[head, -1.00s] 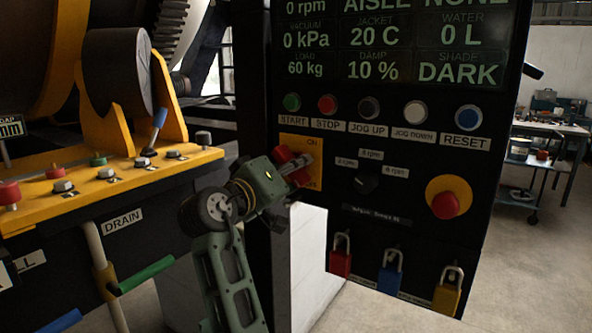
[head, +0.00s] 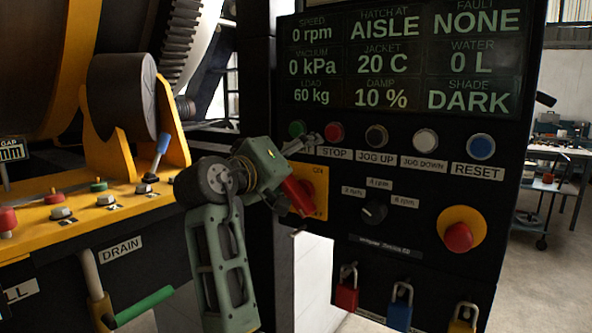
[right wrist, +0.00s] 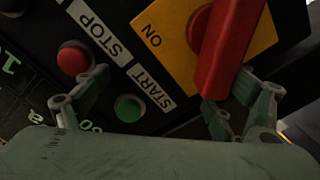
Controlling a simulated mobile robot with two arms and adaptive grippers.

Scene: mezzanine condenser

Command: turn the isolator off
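The isolator is a yellow plate (head: 320,186) on the black panel, marked ON at the top, with a lower label partly covered. Its red handle (head: 299,197) slants from upper left to lower right in the head view. In the right wrist view, the red handle (right wrist: 230,50) stands close to the right-hand finger, and the other finger is far off near the START and STOP buttons. I cannot tell whether the finger touches the handle. My left gripper is out of view.
START (head: 297,128) and STOP (head: 334,133) buttons sit just above the isolator. A black selector knob (head: 374,211) and a red emergency button (head: 458,237) are to its right. Several padlocks hang below. A yellow ledge (head: 120,207) with levers is at left.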

